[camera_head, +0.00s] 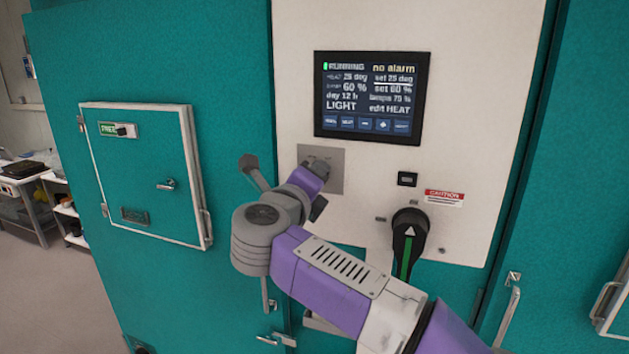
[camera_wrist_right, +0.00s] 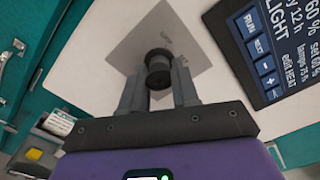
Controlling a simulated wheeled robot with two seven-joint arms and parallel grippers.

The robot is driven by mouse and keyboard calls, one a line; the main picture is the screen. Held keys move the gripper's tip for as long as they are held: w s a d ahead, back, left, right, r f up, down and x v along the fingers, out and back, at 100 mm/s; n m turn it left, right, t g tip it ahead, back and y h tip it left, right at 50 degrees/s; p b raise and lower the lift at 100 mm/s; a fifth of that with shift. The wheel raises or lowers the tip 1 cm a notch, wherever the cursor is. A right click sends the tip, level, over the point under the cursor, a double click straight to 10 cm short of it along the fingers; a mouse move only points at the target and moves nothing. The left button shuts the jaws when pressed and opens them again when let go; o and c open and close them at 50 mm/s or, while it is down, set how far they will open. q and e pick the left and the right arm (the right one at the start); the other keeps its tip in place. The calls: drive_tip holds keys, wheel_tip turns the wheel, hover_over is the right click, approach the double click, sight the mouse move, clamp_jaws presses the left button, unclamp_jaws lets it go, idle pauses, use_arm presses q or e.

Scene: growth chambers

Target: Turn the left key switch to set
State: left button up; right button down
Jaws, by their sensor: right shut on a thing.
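The key switch (camera_wrist_right: 158,68) shows as a dark round knob on a grey square plate (camera_wrist_right: 133,47) in the right wrist view. In the head view the plate (camera_head: 336,161) is on the white panel below the screen, and the switch is mostly hidden by my gripper. My right gripper (camera_head: 318,168) is at the plate. In the wrist view its fingers (camera_wrist_right: 159,88) stand on both sides of the knob, shut on it. The markings on the plate are too faint to read, so I cannot tell which position the switch is in. My left gripper is not in view.
The screen (camera_head: 372,97) reads RUNNING and "no alarm". A black rotary handle with a green stripe (camera_head: 407,240) sits lower right, by a red caution label (camera_head: 444,197). A framed small door (camera_head: 148,175) is at left. A grey lever (camera_head: 252,168) stands close beside my right wrist.

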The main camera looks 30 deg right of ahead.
drive_tip(key=c, duration=0.8)
unclamp_jaws()
drive_tip(key=shift+c, duration=0.2)
drive_tip(key=v, duration=0.7)
drive_tip(key=shift+s+a+b, duration=0.2)
drive_tip(key=shift+b, duration=0.2)
